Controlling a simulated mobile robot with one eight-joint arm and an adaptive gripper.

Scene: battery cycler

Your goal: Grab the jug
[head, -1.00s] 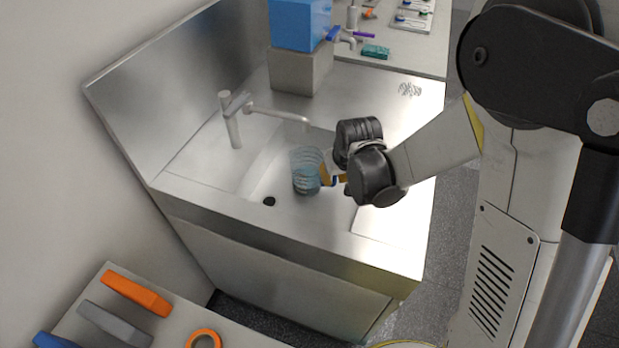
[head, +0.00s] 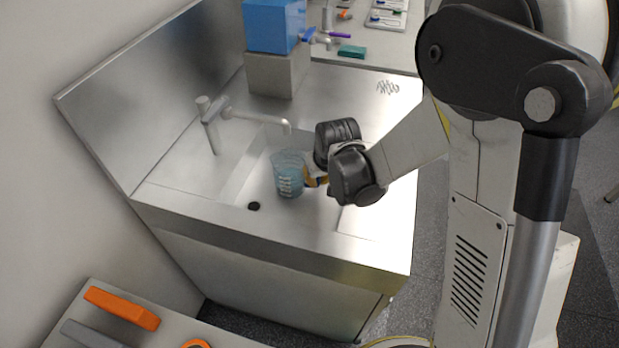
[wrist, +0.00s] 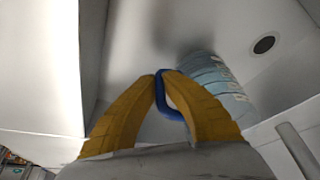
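The jug (head: 288,175) is a clear, bluish, graduated vessel with a blue handle. It stands roughly upright in the sink basin, right of the drain. In the wrist view the jug (wrist: 215,82) lies beyond the right finger, and its blue handle (wrist: 160,92) shows between the yellow fingertips. My gripper (wrist: 163,76) has its fingers drawn together on the handle. In the head view my gripper (head: 313,180) is at the jug's right side, partly hidden by my dark wrist. Whether the jug is off the basin floor is hard to tell.
The tap (head: 250,117) reaches over the basin just behind the jug. The drain (head: 253,206) is left of it. A blue box container (head: 274,25) stands on a grey block behind. The steel counter (head: 375,222) right of the basin is clear.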

